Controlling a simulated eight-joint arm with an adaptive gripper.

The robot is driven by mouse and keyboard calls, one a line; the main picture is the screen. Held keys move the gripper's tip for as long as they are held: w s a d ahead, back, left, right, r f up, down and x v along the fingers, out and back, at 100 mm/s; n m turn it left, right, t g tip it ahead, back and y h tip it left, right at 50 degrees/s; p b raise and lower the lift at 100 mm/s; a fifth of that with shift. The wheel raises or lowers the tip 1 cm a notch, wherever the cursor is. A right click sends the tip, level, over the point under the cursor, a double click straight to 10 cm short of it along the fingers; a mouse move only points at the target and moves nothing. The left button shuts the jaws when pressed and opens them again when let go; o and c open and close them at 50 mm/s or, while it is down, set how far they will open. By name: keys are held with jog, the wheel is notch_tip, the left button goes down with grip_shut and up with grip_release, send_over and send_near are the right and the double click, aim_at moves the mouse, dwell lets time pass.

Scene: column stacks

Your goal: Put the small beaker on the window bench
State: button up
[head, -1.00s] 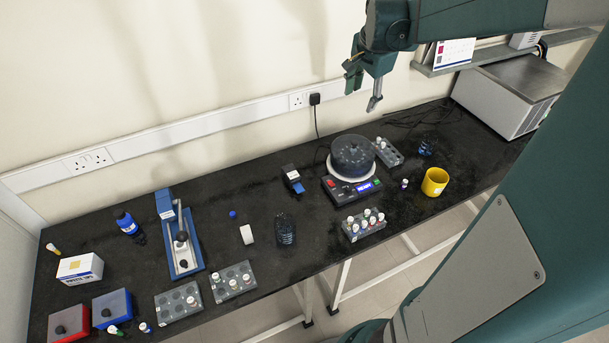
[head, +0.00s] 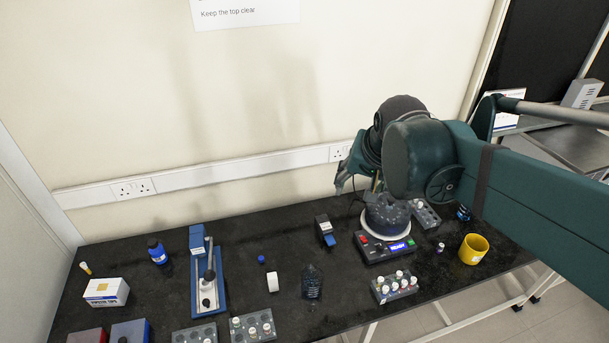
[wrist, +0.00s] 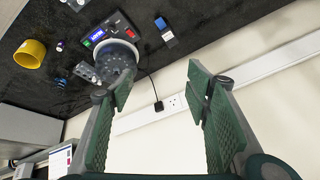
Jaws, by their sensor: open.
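A clear glass vessel (head: 312,284), which looks like a beaker, stands on the black bench (head: 285,322) near the middle front. My gripper (head: 358,184) is open and empty, in the air near the wall above the back of the bench, apart from both vessels. In the wrist view its two green fingers (wrist: 160,92) are spread wide with nothing between them. I cannot tell which surface is the window bench.
A hotplate-like device (head: 388,247) with a dark round vessel (head: 386,212) stands close below my gripper. A yellow cup (head: 473,249), a vial rack (head: 394,286) and a blue lever press (head: 208,275) stand on the bench. A white box (head: 106,292) is at left.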

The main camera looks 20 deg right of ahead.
jog(key=s+a+f+n+t+y, duration=0.1)
jog(key=s+a+f+n, duration=0.2)
jog(key=s+a+n, duration=0.3)
jog(key=shift+s+a+f+n+t, duration=0.3)
jog(key=shift+s+a, duration=1.15)
jog(key=shift+s, duration=0.2)
